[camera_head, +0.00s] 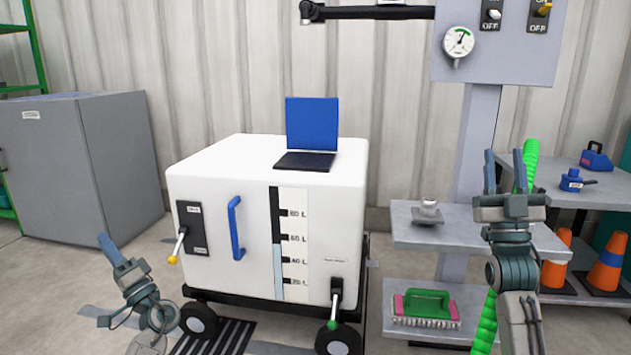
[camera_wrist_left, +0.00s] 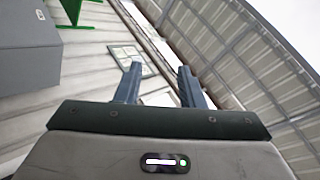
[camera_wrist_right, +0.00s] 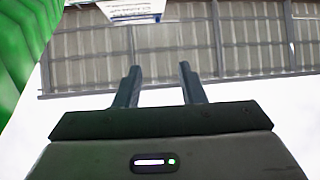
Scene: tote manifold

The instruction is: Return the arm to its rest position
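My left gripper (camera_head: 108,246) is at the lower left in the head view, in front of the white tote and left of it, pointing up and left. Its two fingers stand apart with nothing between them in the left wrist view (camera_wrist_left: 160,70). My right gripper (camera_head: 505,158) points upward at the right, in front of the shelf stand. Its fingers are apart and empty, as the right wrist view (camera_wrist_right: 159,68) also shows. Neither gripper visibly touches anything.
A white wheeled tote (camera_head: 262,160) with a blue handle (camera_head: 235,228) and an open blue lid (camera_head: 312,124) stands in the middle. A bright green hose (camera_head: 530,158) runs behind my right arm. A grey shelf (camera_head: 430,238) holds a small fitting (camera_head: 428,211); a brush (camera_head: 427,305) lies below.

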